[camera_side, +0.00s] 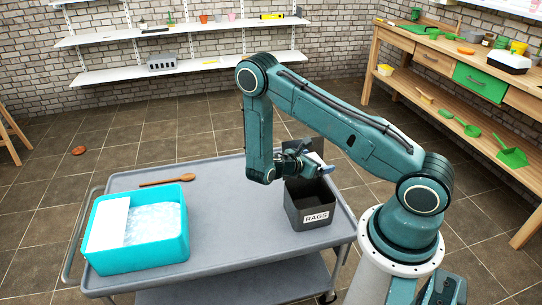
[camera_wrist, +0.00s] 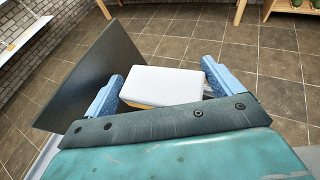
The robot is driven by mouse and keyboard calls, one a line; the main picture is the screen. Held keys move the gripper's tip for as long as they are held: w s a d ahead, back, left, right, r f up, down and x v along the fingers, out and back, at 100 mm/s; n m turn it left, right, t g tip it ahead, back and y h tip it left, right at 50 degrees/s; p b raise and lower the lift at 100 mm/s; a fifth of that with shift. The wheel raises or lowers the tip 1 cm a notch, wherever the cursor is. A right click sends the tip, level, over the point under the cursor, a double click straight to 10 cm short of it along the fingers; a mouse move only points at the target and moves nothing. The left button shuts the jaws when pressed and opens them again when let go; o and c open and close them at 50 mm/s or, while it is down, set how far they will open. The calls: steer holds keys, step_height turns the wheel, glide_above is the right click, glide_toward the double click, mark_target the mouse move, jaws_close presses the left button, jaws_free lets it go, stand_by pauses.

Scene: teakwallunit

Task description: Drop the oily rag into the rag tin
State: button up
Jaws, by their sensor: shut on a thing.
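My gripper (camera_side: 314,163) is over the dark grey rag tin (camera_side: 316,215), which stands open on the right end of the cart with a "RAGS" label on its front. The tin's dark lid stands raised behind; it shows in the wrist view as a dark panel (camera_wrist: 92,75) left of the fingers. In the side view only a bit of white shows there. The tin's inside looks empty where visible.
A grey cart (camera_side: 235,220) carries a turquoise tub (camera_side: 138,258) with white and clear contents at left and a wooden spoon (camera_side: 167,182) behind it. The cart's middle is clear. A wooden workbench (camera_side: 440,60) stands at right, wall shelves (camera_side: 185,70) at the back.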

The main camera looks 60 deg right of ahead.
steer(key=shift+f, duration=0.85)
steer(key=o, duration=0.7)
steer(key=shift+o, duration=0.2)
steer(key=shift+a, duration=0.15)
steer(key=v, duration=1.3)
steer(key=shift+a, duration=0.3)
steer(key=shift+w+r, duration=0.1)
steer(key=shift+r, duration=0.1)
